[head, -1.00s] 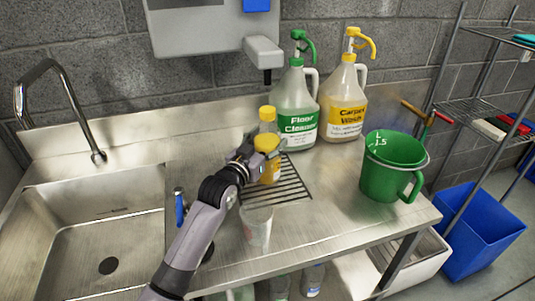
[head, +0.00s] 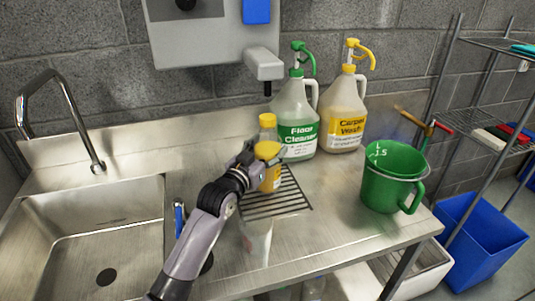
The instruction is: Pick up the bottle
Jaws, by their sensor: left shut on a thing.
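A small bottle with a yellow cap and yellow contents (head: 268,122) stands upright over the back of the black drain grate on the steel counter. My left gripper (head: 262,156) is at the bottle's middle, shut on it, and its fingers hide part of the bottle's body. I cannot tell whether the bottle's base touches the grate. My right gripper is not in view.
A floor cleaner jug (head: 297,115) and a carpet wash jug (head: 344,112) stand behind, close to the bottle. A green pitcher (head: 392,178) is at right, a clear cup (head: 257,240) in front. A sink (head: 95,235) lies left.

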